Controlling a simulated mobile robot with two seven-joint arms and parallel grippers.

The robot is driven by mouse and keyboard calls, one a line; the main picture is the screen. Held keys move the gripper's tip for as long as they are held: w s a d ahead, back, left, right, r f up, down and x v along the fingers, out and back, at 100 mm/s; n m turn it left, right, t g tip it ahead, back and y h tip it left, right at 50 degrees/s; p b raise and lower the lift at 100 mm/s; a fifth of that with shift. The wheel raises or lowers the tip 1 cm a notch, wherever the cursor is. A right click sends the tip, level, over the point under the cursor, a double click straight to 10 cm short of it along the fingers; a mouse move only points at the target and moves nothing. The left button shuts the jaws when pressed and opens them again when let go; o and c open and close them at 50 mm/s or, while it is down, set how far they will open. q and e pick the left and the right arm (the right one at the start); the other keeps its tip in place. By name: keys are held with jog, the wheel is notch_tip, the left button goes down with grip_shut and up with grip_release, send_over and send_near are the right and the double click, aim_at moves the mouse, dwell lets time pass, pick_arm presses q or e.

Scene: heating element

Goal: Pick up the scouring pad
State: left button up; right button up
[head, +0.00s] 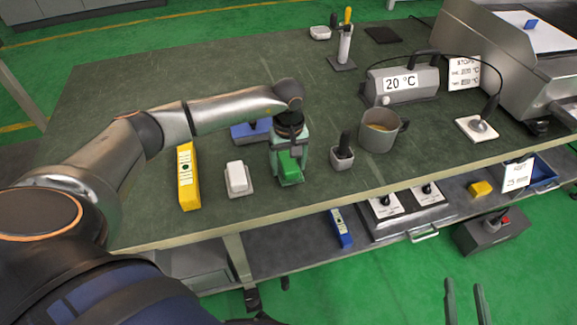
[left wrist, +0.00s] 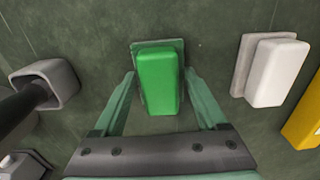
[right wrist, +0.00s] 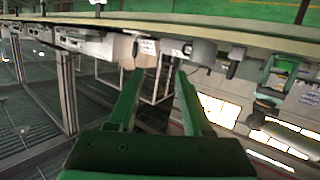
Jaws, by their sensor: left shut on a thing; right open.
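The green scouring pad (head: 290,170) sits on a small dark base on the workbench, near its front edge. In the left wrist view the pad (left wrist: 159,82) lies between the two fingers of my left gripper (left wrist: 160,76). My left gripper (head: 289,160) reaches down from above and is shut on the pad, with a finger along each side. My right gripper (head: 465,288) is open and empty, in front of the bench at the lower right. Its fingers (right wrist: 159,78) stand apart in the right wrist view.
A white block on a grey base (head: 238,179) and a yellow box (head: 187,176) lie left of the pad. A small grey holder with a black handle (head: 342,156) and a metal mug (head: 379,131) stand to its right. The bench's back left is clear.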

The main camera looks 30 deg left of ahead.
aim_at(289, 160)
pick_arm(q)
jog(key=c, duration=0.5)
jog(key=shift+r, duration=0.1)
jog(key=shift+r, duration=0.5)
notch_tip(289, 160, up, 2)
jog(key=shift+w+r+p, duration=0.1)
jog(key=shift+p, duration=0.3)
jog(key=s+r, duration=0.3)
jog(key=s, duration=0.1)
jog(key=s+r+p, duration=0.1)
jog(key=s+r, duration=0.2)
jog(key=s, duration=0.2)
jog(key=s+r+p, duration=0.1)
jog(key=s+r, duration=0.2)
jog(key=s, duration=0.2)
jog(key=shift+s+d+r, duration=0.1)
jog(key=shift+r, duration=0.2)
pick_arm(e)
jog(key=s+f+m+g+h, duration=0.1)
jog(key=s+f+g, duration=0.5)
jog(key=f, duration=0.5)
jog(key=shift+s+a+f, duration=0.15)
jog(key=shift+s+a, duration=0.05)
jog(key=shift+s, duration=0.35)
